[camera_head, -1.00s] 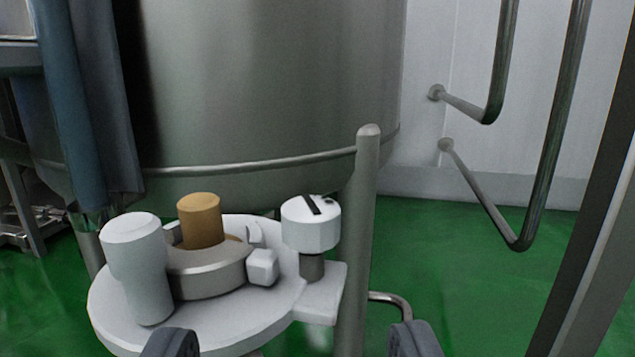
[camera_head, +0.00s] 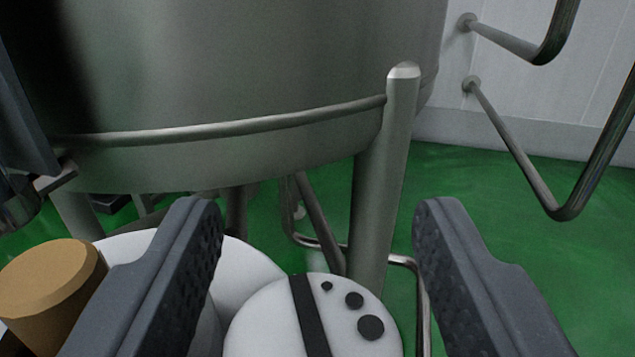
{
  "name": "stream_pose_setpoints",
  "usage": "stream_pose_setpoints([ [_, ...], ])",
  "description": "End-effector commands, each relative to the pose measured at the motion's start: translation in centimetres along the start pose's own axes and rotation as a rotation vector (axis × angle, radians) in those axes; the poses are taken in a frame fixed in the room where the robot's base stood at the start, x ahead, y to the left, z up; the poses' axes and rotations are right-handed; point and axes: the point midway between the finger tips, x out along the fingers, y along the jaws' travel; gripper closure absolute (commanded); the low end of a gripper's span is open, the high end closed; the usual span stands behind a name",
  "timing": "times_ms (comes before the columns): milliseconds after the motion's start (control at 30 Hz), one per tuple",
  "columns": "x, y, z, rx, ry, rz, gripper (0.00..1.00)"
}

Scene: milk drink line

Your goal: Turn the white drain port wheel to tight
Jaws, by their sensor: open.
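The white drain port wheel (camera_head: 265,325) shows its round top at the bottom middle of the view. A black bar runs across its top, slightly tilted from upright, and several black dots of growing size lie to the right of the bar. The picture's lower edge cuts off its near side. My gripper (camera_head: 318,225) is open, with one dark ridged finger on each side of the picture. The wheel appears below and between the fingers; I see no contact with it.
A tan cylindrical knob (camera_head: 45,290) stands at the lower left, close to the left finger. A white round plate (camera_head: 240,268) lies behind the wheel. A large steel tank (camera_head: 230,70) with a leg post (camera_head: 385,180) stands just beyond. Bent pipes (camera_head: 520,165) are at the right.

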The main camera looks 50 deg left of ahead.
Motion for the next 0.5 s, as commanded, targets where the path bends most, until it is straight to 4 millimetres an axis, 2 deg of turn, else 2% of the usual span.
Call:
stream_pose_setpoints([
  [367, 0.5, -0.05, -0.01, 0.0, 0.0, 0.0, 0.48],
  [500, 0.5, -0.06, -0.01, 0.0, 0.0, -0.001, 0.87],
])
